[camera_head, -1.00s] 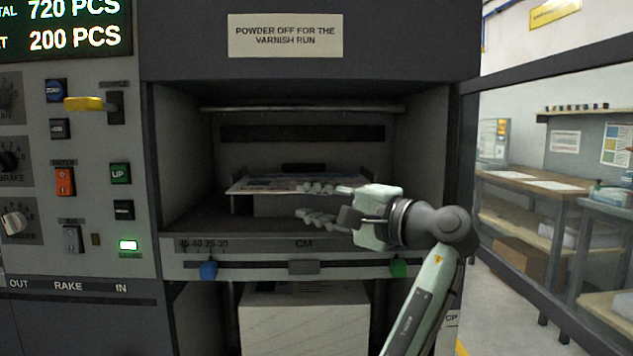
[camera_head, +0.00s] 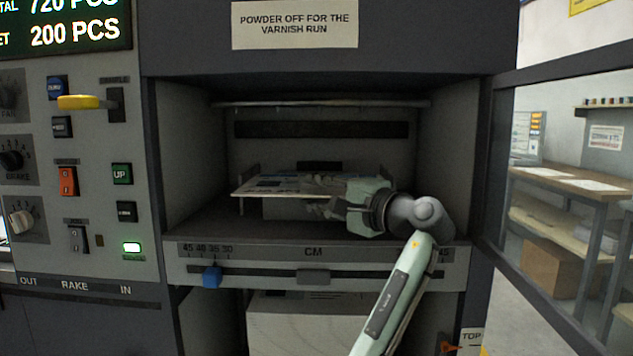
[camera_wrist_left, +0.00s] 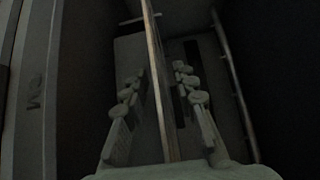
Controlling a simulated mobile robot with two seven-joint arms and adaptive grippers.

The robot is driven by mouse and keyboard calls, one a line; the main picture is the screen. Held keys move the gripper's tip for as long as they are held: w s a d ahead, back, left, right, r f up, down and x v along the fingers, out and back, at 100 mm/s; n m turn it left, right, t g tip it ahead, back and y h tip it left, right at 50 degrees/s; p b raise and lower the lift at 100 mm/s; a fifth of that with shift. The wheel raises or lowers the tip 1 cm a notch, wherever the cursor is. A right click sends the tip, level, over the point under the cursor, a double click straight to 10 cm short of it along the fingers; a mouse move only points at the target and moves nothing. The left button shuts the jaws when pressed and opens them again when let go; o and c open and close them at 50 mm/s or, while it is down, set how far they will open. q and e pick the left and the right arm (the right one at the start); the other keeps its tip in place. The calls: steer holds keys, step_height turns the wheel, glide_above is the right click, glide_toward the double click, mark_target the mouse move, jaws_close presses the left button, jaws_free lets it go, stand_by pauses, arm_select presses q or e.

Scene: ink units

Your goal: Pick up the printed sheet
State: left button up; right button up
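The printed sheet (camera_head: 262,187) lies flat, raised above the floor of the dark delivery bay, with print on its top. My left gripper (camera_head: 318,194) is inside the bay at the sheet's right front part, one finger above sheet level and one below. In the left wrist view the sheet shows edge-on as a thin pale strip (camera_wrist_left: 157,85) running between the two fingers of my left gripper (camera_wrist_left: 158,88). Gaps show on both sides, so the gripper is open. The fingers partly hide the sheet in the head view. My right gripper is not in view.
The bay's side walls and a bar (camera_head: 320,104) across its top bound the room around the arm. A scale rail with a blue slider (camera_head: 212,277) runs along the front. A control panel (camera_head: 85,190) stands left, and a glazed panel (camera_head: 575,190) right.

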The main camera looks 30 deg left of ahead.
arm_select(q)
steer(key=shift+a, duration=0.15)
jaws_close()
